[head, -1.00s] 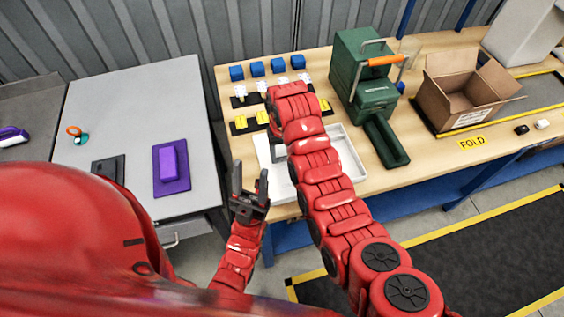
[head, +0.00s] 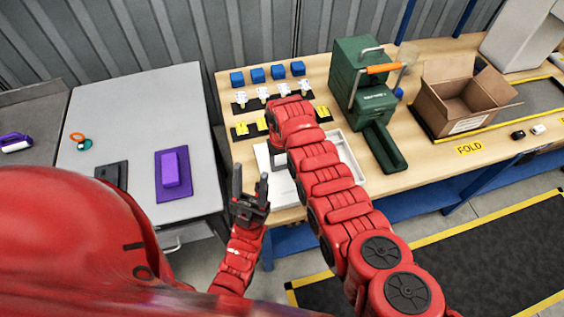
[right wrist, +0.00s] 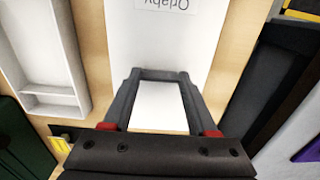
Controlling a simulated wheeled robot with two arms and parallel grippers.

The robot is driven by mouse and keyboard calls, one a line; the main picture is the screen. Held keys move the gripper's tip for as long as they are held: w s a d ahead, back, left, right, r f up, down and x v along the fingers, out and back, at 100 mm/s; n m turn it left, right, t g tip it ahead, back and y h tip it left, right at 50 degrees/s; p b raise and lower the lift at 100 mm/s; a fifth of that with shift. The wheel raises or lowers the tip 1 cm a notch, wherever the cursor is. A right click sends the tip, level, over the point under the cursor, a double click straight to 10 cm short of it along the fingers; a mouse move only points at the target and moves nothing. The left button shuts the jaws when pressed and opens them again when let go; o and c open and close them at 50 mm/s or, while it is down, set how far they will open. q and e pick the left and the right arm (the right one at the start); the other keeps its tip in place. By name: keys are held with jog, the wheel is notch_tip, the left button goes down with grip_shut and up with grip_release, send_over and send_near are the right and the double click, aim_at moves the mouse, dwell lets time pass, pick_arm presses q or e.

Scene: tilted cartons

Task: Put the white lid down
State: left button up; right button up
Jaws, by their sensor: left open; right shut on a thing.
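The white lid (right wrist: 165,35) shows in the right wrist view as a flat white panel with a printed label, upside down there. My right gripper (right wrist: 160,76) is shut on it; the white surface shows between and beyond the fingers. In the head view a white flat piece (head: 264,158) shows left of my right forearm, over the front left of the wooden bench; the forearm hides most of the right gripper. Whether the lid touches the bench cannot be told. My left gripper (head: 249,190) is open and empty in front of the bench edge.
A white tray (head: 352,160) lies right beside the lid. Black strips with white and yellow parts (head: 240,129) and several blue cubes (head: 257,75) stand behind. A green machine (head: 362,85) and an open carton (head: 460,100) are right. A grey table (head: 130,95) is left.

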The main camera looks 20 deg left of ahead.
jog(key=shift+f, duration=0.15)
jog(key=o, duration=1.3)
jog(key=shift+o, duration=0.2)
